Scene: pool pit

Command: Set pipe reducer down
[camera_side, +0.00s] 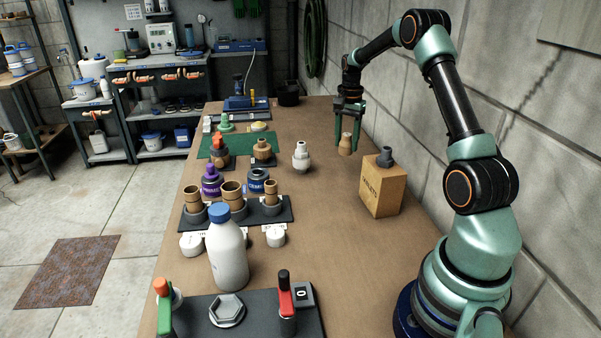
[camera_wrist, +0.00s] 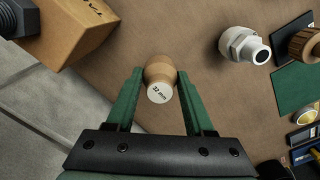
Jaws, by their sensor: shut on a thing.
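A tan pipe reducer (camera_side: 346,145) is between the fingers of my gripper (camera_side: 350,118), low over the right side of the brown bench (camera_side: 330,215). In the wrist view, the green fingers of my gripper (camera_wrist: 160,76) are shut on the reducer (camera_wrist: 159,72), one on each side. Its pale end face, marked 32 mm, faces the wrist camera. The reducer looks roughly upright in the side view. I cannot tell whether its lower end touches the bench.
A cardboard box (camera_side: 383,188) with a grey fitting (camera_side: 385,157) on top stands nearer the camera. A white fitting (camera_side: 301,157) stands left of the reducer. The concrete wall (camera_side: 480,90) bounds the right. Bare bench lies around the reducer.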

